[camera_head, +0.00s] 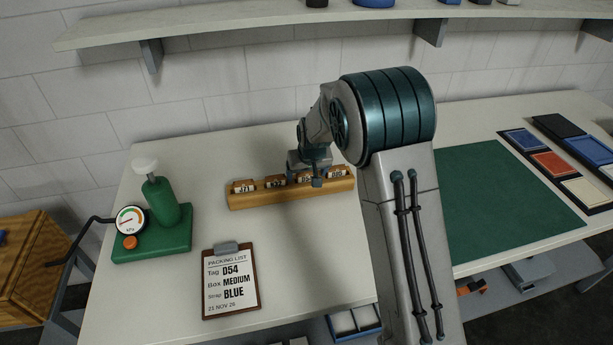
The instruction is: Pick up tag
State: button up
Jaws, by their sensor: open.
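A wooden rack (240,203) on the table holds several small tan tags in a row. The leftmost tag (243,187) seems to read J71. The third tag from the left (305,179) is partly hidden by my gripper; its print looks like it starts with D5. The rightmost tag (338,173) is partly readable only. My gripper (316,180) is open and low over the rack, by the third tag. I cannot tell whether a finger touches it. A clipboard (231,283) with a packing list reads Tag D54, Box MEDIUM, Strap BLUE.
A green hand pump with a gauge (165,215) stands left of the rack. A green mat (500,200) and coloured pads (553,163) lie on the right. A shelf (230,30) runs along the wall above. A wooden crate (30,265) is at far left.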

jog(key=c, duration=1.1)
jog(key=shift+o, duration=0.2)
jog(key=shift+r, duration=0.1)
